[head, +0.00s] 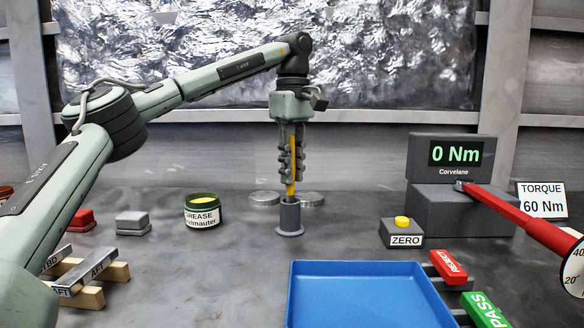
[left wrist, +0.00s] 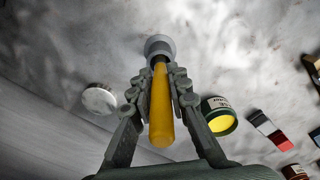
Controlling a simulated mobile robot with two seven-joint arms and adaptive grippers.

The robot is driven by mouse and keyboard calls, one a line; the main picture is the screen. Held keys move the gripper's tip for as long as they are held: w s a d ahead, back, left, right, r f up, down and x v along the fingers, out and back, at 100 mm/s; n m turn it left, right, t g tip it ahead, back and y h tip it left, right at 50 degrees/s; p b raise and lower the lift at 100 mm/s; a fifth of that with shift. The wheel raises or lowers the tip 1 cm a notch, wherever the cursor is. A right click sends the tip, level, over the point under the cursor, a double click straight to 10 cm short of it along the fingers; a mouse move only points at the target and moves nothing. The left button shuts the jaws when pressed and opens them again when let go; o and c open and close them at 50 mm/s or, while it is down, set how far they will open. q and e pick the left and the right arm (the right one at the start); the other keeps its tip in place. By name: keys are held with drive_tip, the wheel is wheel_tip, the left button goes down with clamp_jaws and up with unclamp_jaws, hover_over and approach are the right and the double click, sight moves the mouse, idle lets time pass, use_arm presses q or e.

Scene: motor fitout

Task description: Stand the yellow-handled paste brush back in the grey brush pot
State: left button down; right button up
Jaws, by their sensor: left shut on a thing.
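The yellow-handled paste brush (head: 294,180) is upright between the fingers of my left gripper (head: 291,168), which is shut on its handle. The grey brush pot (head: 290,218) stands on the bench directly below. In the head view the brush's lower end meets the pot's mouth; how deep it sits inside is hidden. In the left wrist view the yellow handle (left wrist: 161,110) points toward the camera, and its dark lower part runs to the grey pot (left wrist: 158,46). My right gripper is not in view.
A green grease tin (head: 203,212) stands left of the pot, with round metal lids (head: 265,197) behind it. A blue tray (head: 357,295) lies in front. The ZERO button box (head: 401,233) and torque tester (head: 460,210) stand to the right. Bench around the pot is clear.

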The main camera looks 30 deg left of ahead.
use_arm(q)
drive_tip(key=shift+f+b, duration=0.5)
drive_tip(key=shift+f, duration=0.9)
idle(0.4)
drive_tip(key=c, duration=1.4)
unclamp_jaws()
drive_tip(key=shift+o, duration=0.2)
drive_tip(key=shift+r, duration=0.1)
wheel_tip(320, 180, up, 12)
drive_tip(key=shift+f, duration=0.1)
drive_tip(key=shift+d, duration=0.1)
